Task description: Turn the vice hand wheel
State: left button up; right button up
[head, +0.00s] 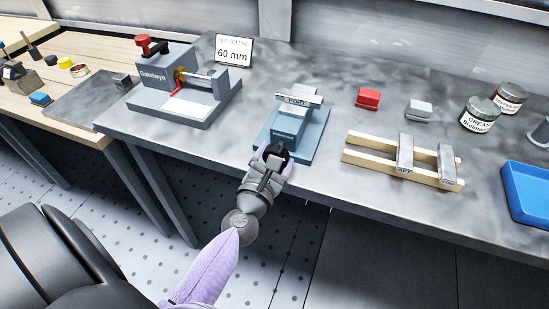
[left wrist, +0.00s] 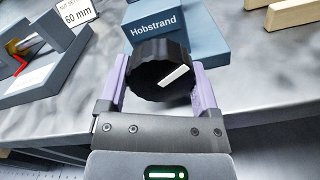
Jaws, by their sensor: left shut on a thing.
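The vice (head: 294,124) is a blue-grey block labelled Hobstrand, standing on the workbench near its front edge. Its black hand wheel (left wrist: 160,72) has a ridged rim and a white mark that slants up to the right in the left wrist view. My left gripper (head: 272,156) is at the front of the vice. Its lilac fingers lie on either side of the hand wheel and it is shut on the wheel. In the head view most of the wheel is hidden by the gripper. My right gripper is not in view.
A Gatelwyn machine (head: 180,82) with a red knob stands left, beside a 60 mm sign (head: 234,50). Right are a red block (head: 368,99), a grey block (head: 419,109), wooden rails (head: 370,159) with metal bars, a grease tin (head: 478,116) and a blue tray (head: 528,195).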

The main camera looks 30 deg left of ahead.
pick_arm(q)
jog(key=shift+f+n, duration=0.1)
jog(key=shift+n, duration=1.6)
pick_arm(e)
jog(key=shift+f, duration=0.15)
pick_arm(q)
jog(key=o, duration=1.1)
jog(key=shift+c, duration=0.2)
jog(key=b+v, duration=0.3)
jog(key=v, duration=0.7)
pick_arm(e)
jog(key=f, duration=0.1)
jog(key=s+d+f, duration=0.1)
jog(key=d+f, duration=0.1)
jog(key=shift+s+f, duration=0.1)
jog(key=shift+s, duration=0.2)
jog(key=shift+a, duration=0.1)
